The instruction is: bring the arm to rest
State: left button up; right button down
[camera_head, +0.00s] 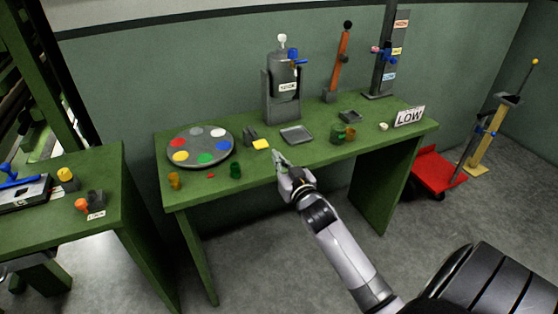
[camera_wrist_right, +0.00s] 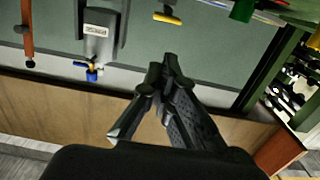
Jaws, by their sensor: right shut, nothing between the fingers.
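My right arm (camera_head: 345,255) reaches from the lower right up to the front edge of the green workbench (camera_head: 300,165). My right gripper (camera_head: 279,160) is over the bench's front part, left of the grey square tray (camera_head: 296,135) and near a yellow block (camera_head: 262,144). In the right wrist view, the right gripper (camera_wrist_right: 168,62) has its fingertips together with nothing between them. That view looks tilted, with the bench things along its top. My left gripper does not show in either view.
Another green table (camera_head: 60,215) is at left. A red cart (camera_head: 437,170) stands right. Grey floor lies between.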

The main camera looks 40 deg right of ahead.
dwell(0.8)
jog(key=s+a+f+n+g+y, duration=0.1)
jog(key=s+a+f+g, duration=0.25)
jog(key=f, duration=0.85)
jog(key=s+a+f+g+y, duration=0.15)
jog(key=s+f, duration=0.35)
jog(key=f, duration=0.7)
jog(key=s+a+f+n+g, duration=0.1)
jog(key=s+a+f+g, duration=0.25)
jog(key=f, duration=0.85)
jog(key=s+a+f+n+g, duration=0.1)
jog(key=s+a+f+g, duration=0.1)
jog(key=s+f, duration=0.5)
jog(key=s+a+f+n+g+y, duration=0.1)
jog(key=s+a+f+g, duration=0.2)
jog(key=s, duration=1.5)
jog(key=s+a+f+n+g, duration=0.1)
jog(key=s+a+f+g, duration=0.2)
jog(key=s+f, duration=0.8)
jog(key=shift+s+a+f, duration=0.15)
jog(key=shift+s+f, duration=0.05)
jog(key=shift+s, duration=0.65)
